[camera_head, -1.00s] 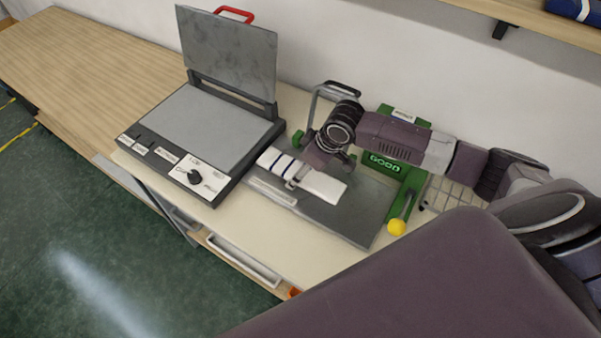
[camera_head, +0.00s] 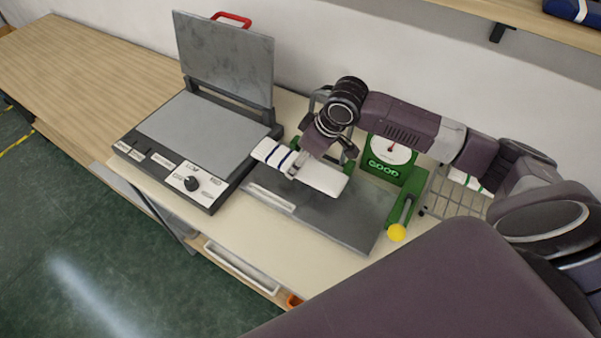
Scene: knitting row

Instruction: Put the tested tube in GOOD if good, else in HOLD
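The tested tube (camera_head: 322,177) is white with dark blue stripes near its left end. My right gripper (camera_head: 297,170) comes down on it from above and is shut on it across the middle, holding it over the grey plate (camera_head: 345,222). Beyond the plate stands a green device (camera_head: 371,171) with a white dial, a red needle and a panel reading GOOD. No HOLD label is readable. My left gripper is not in view.
An open press (camera_head: 205,135) with a raised lid and a control knob stands left of the plate. A wire basket (camera_head: 455,199) at the right holds something white and green, partly hidden by my arm. The wooden table (camera_head: 70,65) at the left is bare.

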